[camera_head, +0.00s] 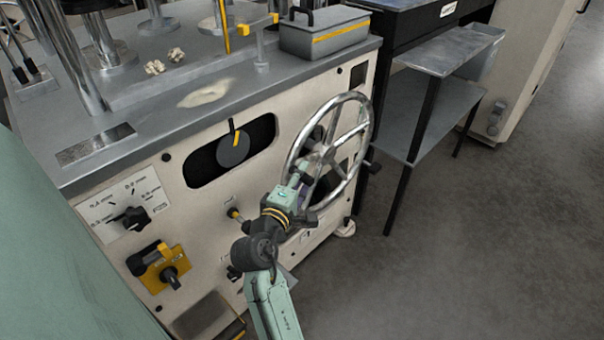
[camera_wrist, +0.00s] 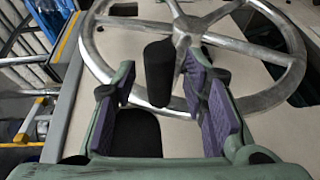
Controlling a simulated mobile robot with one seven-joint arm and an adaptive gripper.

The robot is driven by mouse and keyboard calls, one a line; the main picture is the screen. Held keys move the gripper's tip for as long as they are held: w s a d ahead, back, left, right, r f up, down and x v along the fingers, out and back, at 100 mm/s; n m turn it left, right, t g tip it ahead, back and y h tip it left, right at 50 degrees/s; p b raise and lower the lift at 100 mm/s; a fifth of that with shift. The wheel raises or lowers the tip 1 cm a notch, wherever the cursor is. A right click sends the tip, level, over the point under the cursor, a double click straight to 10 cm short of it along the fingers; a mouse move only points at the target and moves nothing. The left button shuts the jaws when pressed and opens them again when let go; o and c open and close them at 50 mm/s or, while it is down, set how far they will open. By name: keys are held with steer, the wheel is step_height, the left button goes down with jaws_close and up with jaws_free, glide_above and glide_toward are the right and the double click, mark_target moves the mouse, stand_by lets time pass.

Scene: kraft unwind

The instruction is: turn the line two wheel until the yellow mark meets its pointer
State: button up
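The metal handwheel (camera_head: 358,100) with several spokes stands on the front panel of the cream machine. It also fills the top of the wrist view (camera_wrist: 262,101). My gripper (camera_head: 304,184) is at the wheel's lower left. In the wrist view its purple-padded fingers (camera_wrist: 160,82) are apart, with a black cylindrical grip (camera_wrist: 158,62) between or just beyond the tips; I cannot tell if they touch it. A grey round dial (camera_head: 232,152) sits in a dark window left of the wheel.
A selector knob (camera_head: 135,218) and a yellow switch (camera_head: 160,268) are on the panel at left. A grey toolbox (camera_head: 325,34) stands on the machine top. A metal side table (camera_head: 450,52) is right of the wheel. Open floor (camera_head: 470,250) lies at right.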

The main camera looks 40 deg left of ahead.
steer(key=shift+w+a, duration=0.1)
steer(key=shift+w, duration=0.2)
steer(key=shift+c, duration=0.4)
jaws_close()
stand_by(0.4)
